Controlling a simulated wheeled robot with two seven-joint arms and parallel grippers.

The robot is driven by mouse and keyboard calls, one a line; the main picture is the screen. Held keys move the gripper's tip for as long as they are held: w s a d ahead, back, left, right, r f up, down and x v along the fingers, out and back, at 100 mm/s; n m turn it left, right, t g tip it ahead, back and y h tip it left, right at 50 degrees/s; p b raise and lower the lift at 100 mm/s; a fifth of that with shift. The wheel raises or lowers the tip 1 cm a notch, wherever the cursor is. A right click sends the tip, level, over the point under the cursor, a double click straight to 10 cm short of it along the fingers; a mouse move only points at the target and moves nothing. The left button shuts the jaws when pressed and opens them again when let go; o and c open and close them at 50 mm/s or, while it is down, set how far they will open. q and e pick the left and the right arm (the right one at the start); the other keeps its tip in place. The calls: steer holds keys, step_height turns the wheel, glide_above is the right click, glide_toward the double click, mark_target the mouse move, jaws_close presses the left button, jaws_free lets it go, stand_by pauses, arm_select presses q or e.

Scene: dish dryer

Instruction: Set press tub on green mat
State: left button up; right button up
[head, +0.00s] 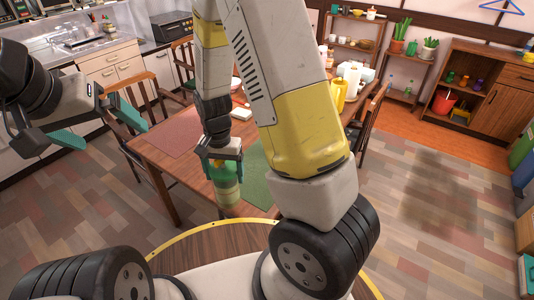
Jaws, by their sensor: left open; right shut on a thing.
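The press tub (229,190) has a green upper part and a pale, cream-green lower body. My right gripper (224,162) comes down from above and is shut around its upper part. The tub looks about upright and shows in front of the table's near edge, by the left side of the green mat (258,182). I cannot tell its height against the tabletop. The green mat lies flat on the wooden table, partly hidden behind my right arm. My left gripper (112,131) is open and empty, left of the table.
A reddish mat (180,136) lies on the table (160,158), left of the green one. A yellow bottle (339,95) and white containers (351,76) stand at its right side. Wooden chairs (135,108) flank the table. Floor at the right is clear.

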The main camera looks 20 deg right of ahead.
steer(key=shift+w+d, duration=0.15)
steer(key=shift+d, duration=0.15)
steer(key=w+d+f, duration=0.5)
steer(key=w+d, duration=0.5)
steer(key=w, duration=0.1)
steer(key=shift+d, duration=0.35)
steer(key=o, duration=2.1)
steer(key=shift+f, duration=0.15)
steer(key=shift+c, duration=0.2)
